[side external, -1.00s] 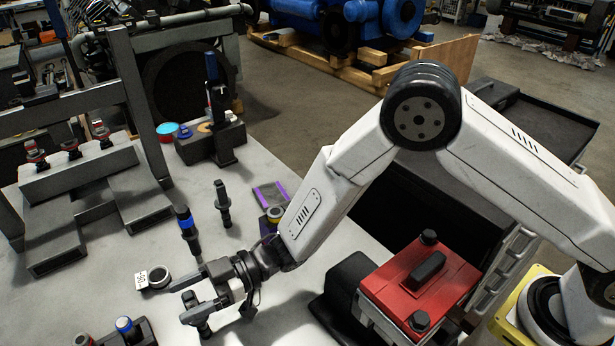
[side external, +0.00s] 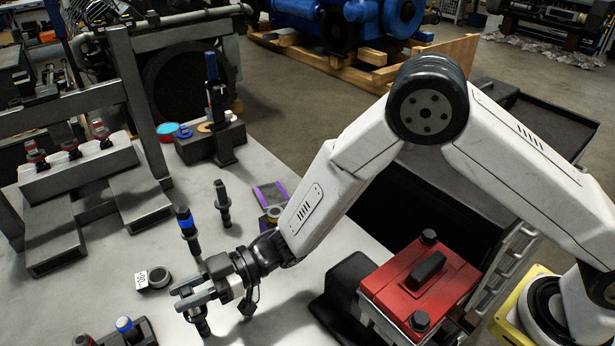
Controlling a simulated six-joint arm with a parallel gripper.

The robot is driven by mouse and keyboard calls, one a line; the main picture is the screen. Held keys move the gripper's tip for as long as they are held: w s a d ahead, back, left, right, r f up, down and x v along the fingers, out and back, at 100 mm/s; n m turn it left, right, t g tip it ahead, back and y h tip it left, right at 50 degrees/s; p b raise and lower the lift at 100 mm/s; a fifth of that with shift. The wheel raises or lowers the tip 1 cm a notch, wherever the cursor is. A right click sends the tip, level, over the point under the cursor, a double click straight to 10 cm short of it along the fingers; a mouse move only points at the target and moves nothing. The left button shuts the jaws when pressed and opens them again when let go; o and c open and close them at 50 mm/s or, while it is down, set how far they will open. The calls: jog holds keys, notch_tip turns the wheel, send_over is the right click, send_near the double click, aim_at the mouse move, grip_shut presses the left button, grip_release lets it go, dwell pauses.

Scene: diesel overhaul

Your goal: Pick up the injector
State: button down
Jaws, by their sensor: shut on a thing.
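My gripper (side external: 177,298) is low over the table at the front left, with its jaws shut on a dark, slender injector (side external: 202,325). The injector's lower part shows below the fingers and looks roughly upright; its upper part is largely hidden by the jaws. I cannot tell whether its lower end touches the table.
A round dark ring with a white tag (side external: 154,279) lies left of the gripper. A small holder with a blue-capped part (side external: 130,328) is at the bottom left. A grey block with several red-topped parts (side external: 70,170) stands at the left. A red case (side external: 420,285) is at the right.

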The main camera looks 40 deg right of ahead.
jog(key=shift+r, duration=0.5)
jog(key=s+d+r, duration=0.9)
jog(key=s+r, duration=0.1)
jog(key=r, duration=0.1)
jog(key=shift+s, duration=0.4)
jog(key=shift+r, duration=0.1)
